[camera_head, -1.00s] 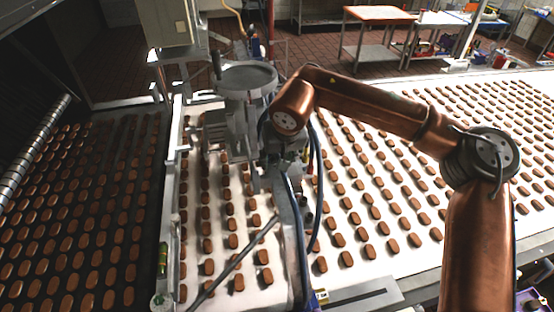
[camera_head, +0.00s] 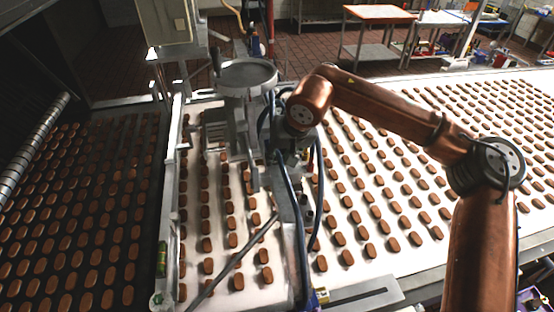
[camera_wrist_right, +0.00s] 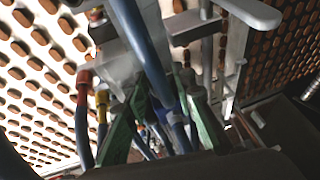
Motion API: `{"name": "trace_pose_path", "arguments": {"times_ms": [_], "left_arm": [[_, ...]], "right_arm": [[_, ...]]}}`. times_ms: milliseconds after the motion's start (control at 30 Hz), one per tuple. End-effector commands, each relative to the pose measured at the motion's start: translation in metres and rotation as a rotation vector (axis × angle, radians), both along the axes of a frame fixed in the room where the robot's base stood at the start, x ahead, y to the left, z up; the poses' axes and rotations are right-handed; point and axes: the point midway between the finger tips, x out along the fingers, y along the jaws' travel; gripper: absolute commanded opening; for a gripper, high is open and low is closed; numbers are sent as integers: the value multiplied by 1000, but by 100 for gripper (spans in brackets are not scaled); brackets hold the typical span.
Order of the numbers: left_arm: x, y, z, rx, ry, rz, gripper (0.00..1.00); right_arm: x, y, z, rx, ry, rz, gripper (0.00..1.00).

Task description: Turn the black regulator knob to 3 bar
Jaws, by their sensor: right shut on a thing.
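My right gripper (camera_head: 290,145) is at the grey metal depositor unit (camera_head: 238,112), under my copper-coloured wrist. In the right wrist view, the green fingers of my right gripper (camera_wrist_right: 167,100) reach into the unit from both sides of a thick blue hose (camera_wrist_right: 143,45). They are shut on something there. It appears to be the black regulator knob, but the hose and the fingers hide it, and no dial or pressure reading can be made out. My left gripper is not in view.
Blue hoses (camera_head: 291,205) hang close beside the gripper. A red fitting (camera_wrist_right: 84,82) and a yellow fitting (camera_wrist_right: 102,100) sit left of the fingers. Brown biscuits cover the white conveyor (camera_head: 357,294) and the dark belt at left. A slanted grey rod (camera_head: 235,262) crosses in front.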

Motion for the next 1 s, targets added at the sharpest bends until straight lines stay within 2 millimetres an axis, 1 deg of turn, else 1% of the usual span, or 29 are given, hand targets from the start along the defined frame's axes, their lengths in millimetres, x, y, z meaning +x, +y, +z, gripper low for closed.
{"name": "trace_pose_path", "arguments": {"times_ms": [33, 233, 367, 633, 667, 900, 1000], "left_arm": [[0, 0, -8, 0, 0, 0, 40], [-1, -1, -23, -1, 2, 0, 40], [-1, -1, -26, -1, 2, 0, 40], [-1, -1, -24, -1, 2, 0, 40], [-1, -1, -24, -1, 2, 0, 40], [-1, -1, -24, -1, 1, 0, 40], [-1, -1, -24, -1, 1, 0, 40]], "right_arm": [[1, -2, -5, 48, 12, -2, 0], [1, -4, -6, 197, 39, 0, 0], [1, -4, -3, 234, 45, -1, 0], [1, -5, -1, 236, 46, -1, 0], [1, -4, -1, 236, 46, -1, 24], [1, -4, -1, 236, 46, 0, 41], [1, -4, -1, 236, 46, 0, 42]]}}
